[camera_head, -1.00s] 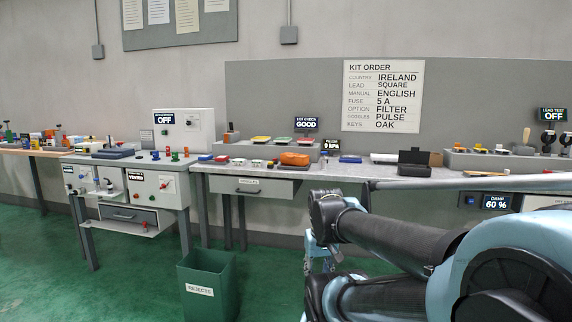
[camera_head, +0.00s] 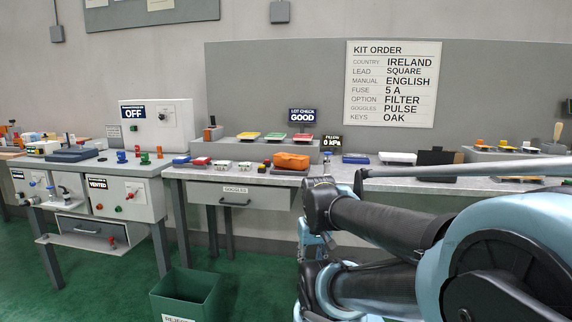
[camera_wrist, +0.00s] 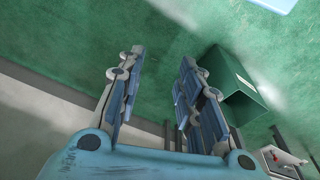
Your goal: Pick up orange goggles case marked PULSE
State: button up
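An orange case (camera_head: 291,161) lies on the grey workbench, right of the middle of the "GOGGLES" drawer (camera_head: 235,190); no marking on it is readable at this size. My gripper (camera_wrist: 160,70) shows in the wrist view with its two fingers apart and nothing between them. It points down over the green floor, away from the bench. In the head view my folded arm fills the lower right.
The green rejects bin (camera_head: 188,294) stands on the floor in front of the bench. Small coloured parts and a pressure display (camera_head: 331,142) are near the case. The kit order board (camera_head: 390,84) hangs behind. Floor left of the bin is clear.

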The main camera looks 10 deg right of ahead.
jog(key=shift+w+d, duration=0.3)
jog(key=shift+w, duration=0.1)
jog(key=o, duration=0.4)
jog(key=shift+s+r, duration=0.15)
jog(key=o, duration=1.2)
jog(key=w+r+m, duration=0.1)
jog(key=w+r, duration=0.1)
jog(key=r, duration=0.1)
jog(key=r+m, duration=0.1)
jog(key=shift+w+a+r+m, duration=0.1)
jog(key=shift+w+r+m, duration=0.2)
jog(key=shift+w+r, duration=0.1)
jog(key=shift+c, duration=0.2)
notch_tip(320, 180, up, 30)
jog(key=m+y, duration=0.3)
jog(key=m, duration=2.1)
send_over(292, 156)
jog(key=s+d, duration=0.4)
jog(key=shift+t, duration=0.4)
jog(key=x, duration=1.6)
jog(key=shift+a+f, duration=0.2)
jog(key=shift+f, duration=0.15)
